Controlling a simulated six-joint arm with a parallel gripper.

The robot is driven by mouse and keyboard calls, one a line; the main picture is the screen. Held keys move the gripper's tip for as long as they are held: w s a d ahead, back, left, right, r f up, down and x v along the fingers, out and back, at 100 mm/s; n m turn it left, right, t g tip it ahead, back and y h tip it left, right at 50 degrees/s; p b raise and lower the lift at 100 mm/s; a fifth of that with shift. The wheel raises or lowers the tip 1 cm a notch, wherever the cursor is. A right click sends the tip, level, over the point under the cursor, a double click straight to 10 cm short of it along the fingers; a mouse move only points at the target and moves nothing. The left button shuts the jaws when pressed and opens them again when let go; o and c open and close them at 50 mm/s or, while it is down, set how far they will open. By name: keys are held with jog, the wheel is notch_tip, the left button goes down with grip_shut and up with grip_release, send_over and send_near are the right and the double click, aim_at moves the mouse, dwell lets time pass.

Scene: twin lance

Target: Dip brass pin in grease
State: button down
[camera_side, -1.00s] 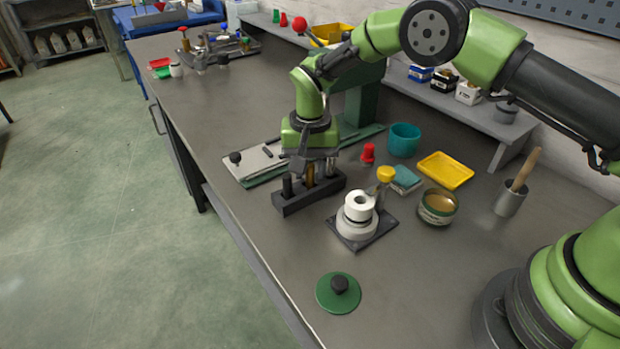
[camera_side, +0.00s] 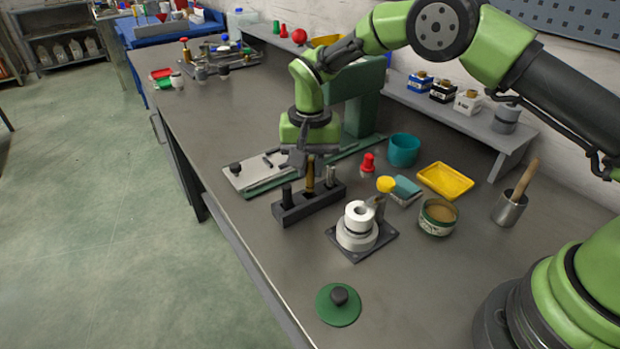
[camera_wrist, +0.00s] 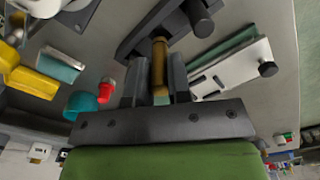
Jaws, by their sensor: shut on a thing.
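The brass pin (camera_side: 310,176) stands upright at the dark rack (camera_side: 285,214), between two darker pins. My gripper (camera_side: 308,164) is shut on the brass pin's upper part. In the wrist view the brass pin (camera_wrist: 159,66) lies between my two fingers, its far end at the rack (camera_wrist: 140,35). Whether its lower end is still inside the rack's hole is hard to tell. The open grease tin (camera_side: 437,228), with amber grease inside, stands to the right of the rack. Its interior is not seen in the wrist view.
A white cylindrical fixture (camera_side: 357,237) with a yellow-knobbed post (camera_side: 385,185) stands between rack and tin. A green lid (camera_side: 338,305) lies in front. A yellow tray (camera_side: 446,180), teal cup (camera_side: 403,150) and grey cup with a wooden handle (camera_side: 509,208) stand nearby.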

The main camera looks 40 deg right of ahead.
jog(key=r, duration=0.6)
jog(key=shift+s+d, duration=0.15)
jog(key=shift+d, duration=0.25)
jog(key=s+d+g, duration=0.4)
jog(key=s+d, duration=1.2)
jog(key=shift+a+f, duration=0.15)
jog(key=shift+f, duration=3.15)
jog(key=shift+f, duration=0.6)
jog(key=shift+r, duration=0.15)
notch_tip(320, 180, up, 7)
jog(key=shift+w, duration=0.1)
